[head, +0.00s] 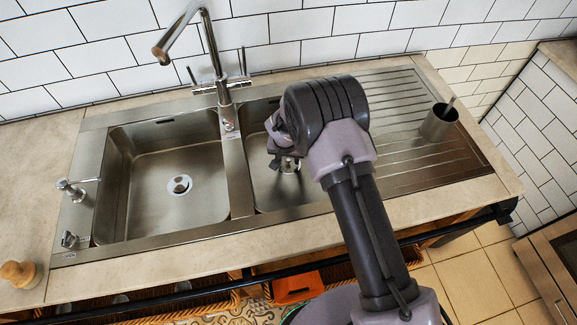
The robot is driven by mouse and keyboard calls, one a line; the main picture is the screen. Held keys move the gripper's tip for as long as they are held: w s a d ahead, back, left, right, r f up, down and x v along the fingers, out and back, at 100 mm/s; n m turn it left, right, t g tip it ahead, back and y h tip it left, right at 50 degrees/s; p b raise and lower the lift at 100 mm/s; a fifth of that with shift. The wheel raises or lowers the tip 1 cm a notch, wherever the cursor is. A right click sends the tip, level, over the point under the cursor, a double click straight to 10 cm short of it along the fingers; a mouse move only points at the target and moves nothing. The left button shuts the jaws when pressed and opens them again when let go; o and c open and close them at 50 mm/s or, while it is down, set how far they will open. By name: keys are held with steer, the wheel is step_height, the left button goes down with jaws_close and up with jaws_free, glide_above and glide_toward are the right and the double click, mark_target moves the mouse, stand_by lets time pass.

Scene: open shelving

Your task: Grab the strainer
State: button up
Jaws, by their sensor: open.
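A round sink strainer or drain fitting (180,184) sits in the floor of the left sink basin (150,205), pale-rimmed with a dark centre. A second round metal drain piece (290,166) shows in the right basin, partly hidden by my arm. I cannot tell which of the two is a loose strainer. My gripper (274,150) is open over the right basin, just left of and near that second piece. My wrist hides much of the jaws, and I cannot tell whether they touch anything.
A chrome tap (215,60) rises behind the divider between the basins. A ribbed drainboard (400,130) with a metal cup (438,122) lies to the right. A wooden knob-like object (18,273) stands on the left counter. An orange item (297,287) is below the front edge.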

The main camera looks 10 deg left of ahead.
steer(key=shift+x, duration=0.85)
steer(key=shift+r, duration=0.1)
jaws_close()
